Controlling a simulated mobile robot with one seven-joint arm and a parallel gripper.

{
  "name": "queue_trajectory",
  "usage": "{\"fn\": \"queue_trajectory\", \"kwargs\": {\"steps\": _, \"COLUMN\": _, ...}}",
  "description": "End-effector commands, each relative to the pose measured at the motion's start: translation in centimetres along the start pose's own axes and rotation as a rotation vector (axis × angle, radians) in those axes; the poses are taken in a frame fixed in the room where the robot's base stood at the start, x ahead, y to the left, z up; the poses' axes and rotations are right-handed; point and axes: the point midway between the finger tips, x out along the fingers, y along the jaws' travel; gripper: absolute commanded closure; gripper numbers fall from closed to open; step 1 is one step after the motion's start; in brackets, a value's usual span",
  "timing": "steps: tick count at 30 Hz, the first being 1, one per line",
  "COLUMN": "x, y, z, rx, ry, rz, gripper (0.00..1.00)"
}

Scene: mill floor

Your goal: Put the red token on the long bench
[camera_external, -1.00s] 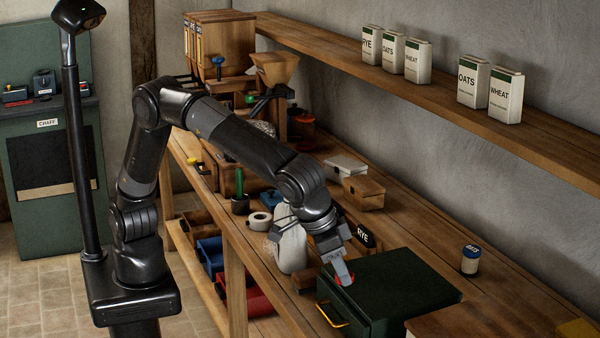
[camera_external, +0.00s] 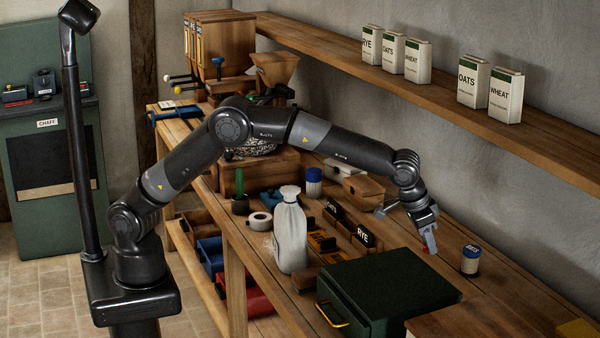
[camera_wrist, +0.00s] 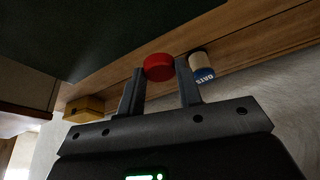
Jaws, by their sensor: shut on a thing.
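The red token (camera_wrist: 158,67) is held between the two fingers of my gripper (camera_wrist: 160,85) in the wrist view. In the external view my gripper (camera_external: 430,243) is above the back part of the long bench (camera_external: 400,237), behind the green box and left of the oats jar. I cannot tell whether the token touches the bench top.
The dark green box (camera_external: 385,290) with a yellow handle stands on the bench in front of my gripper. The oats jar (camera_external: 470,260) stands close to its right and also shows in the wrist view (camera_wrist: 201,66). A wall shelf (camera_external: 450,100) with white cartons runs above.

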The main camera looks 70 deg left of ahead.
Motion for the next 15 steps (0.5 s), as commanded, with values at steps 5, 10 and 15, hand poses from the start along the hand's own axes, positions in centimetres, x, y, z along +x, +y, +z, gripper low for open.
{"fn": "queue_trajectory", "kwargs": {"steps": 5, "x": 2.7, "y": -5.8, "z": -2.5, "rx": -0.009, "ry": 0.006, "rz": 0.001, "gripper": 0.89}}
{"fn": "queue_trajectory", "kwargs": {"steps": 10, "x": 3.8, "y": -8.3, "z": -3.4, "rx": -0.009, "ry": 0.011, "rz": 0.003, "gripper": 0.89}}
{"fn": "queue_trajectory", "kwargs": {"steps": 15, "x": 4.0, "y": -8.7, "z": -3.5, "rx": -0.008, "ry": 0.012, "rz": 0.003, "gripper": 0.89}}
